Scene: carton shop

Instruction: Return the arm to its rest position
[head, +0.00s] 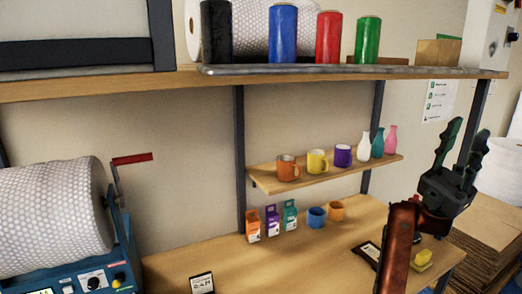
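My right gripper (468,132) is at the right of the head view, on the end of my reddish-brown arm that comes up from the bottom edge. Its dark fingers point up and stand apart with nothing between them. It is raised in front of the right end of the wooden table (225,262), right of the small shelf and clear of the objects there. My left gripper and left arm are not in view.
The small shelf (262,182) holds mugs and vases. Small boxes (271,220) and two cups stand on the table. A yellow item (422,259) lies near my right arm. Rolls stand on the top shelf (130,85). A bubble-wrap machine (95,270) is at left, flat cardboard (485,235) at right.

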